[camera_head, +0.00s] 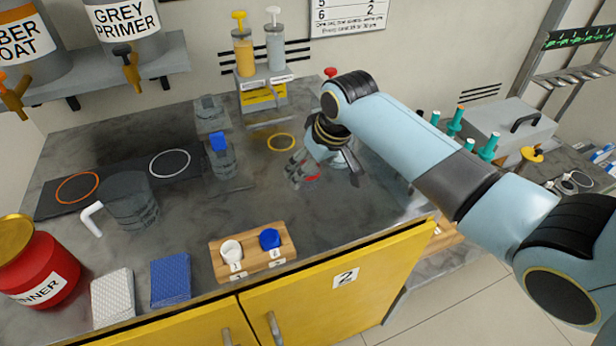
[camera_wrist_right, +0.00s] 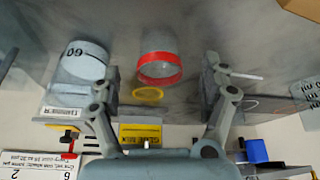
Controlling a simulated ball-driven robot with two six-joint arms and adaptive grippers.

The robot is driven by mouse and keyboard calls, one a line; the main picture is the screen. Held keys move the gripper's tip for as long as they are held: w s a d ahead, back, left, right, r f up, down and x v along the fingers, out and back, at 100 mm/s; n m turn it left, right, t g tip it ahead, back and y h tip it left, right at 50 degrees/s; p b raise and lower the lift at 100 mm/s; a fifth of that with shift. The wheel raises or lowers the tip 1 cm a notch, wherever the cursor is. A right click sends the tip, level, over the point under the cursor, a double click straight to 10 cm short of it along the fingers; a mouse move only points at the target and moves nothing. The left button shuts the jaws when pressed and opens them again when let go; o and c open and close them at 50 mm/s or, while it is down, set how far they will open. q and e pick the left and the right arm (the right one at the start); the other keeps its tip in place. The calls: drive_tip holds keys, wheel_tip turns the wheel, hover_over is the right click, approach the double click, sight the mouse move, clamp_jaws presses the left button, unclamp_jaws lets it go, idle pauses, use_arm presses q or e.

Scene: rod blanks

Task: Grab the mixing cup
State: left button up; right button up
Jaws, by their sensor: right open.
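A clear cup with a red band (camera_head: 310,181) stands on the grey bench top, partly hidden by my right gripper (camera_head: 325,163). In the right wrist view the cup (camera_wrist_right: 160,60) shows between the two spread fingers of my right gripper (camera_wrist_right: 157,85). The fingers are open and I see no contact with the cup. I cannot tell how far the cup is from the fingertips. My left gripper is in neither view.
A pale container marked 60 (camera_wrist_right: 82,64) shows beside the cup in the wrist view. A yellow ring (camera_head: 281,142) and two pump bottles (camera_head: 260,55) are behind. A wooden block (camera_head: 252,257) holds a white and a blue cup in front. The bench between is clear.

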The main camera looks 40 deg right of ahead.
sight(310, 174)
drive_tip(key=x, duration=0.3)
drive_tip(key=shift+f, duration=0.2)
drive_tip(key=shift+c, duration=0.4)
drive_tip(key=shift+s, duration=0.1)
drive_tip(key=c, duration=0.9)
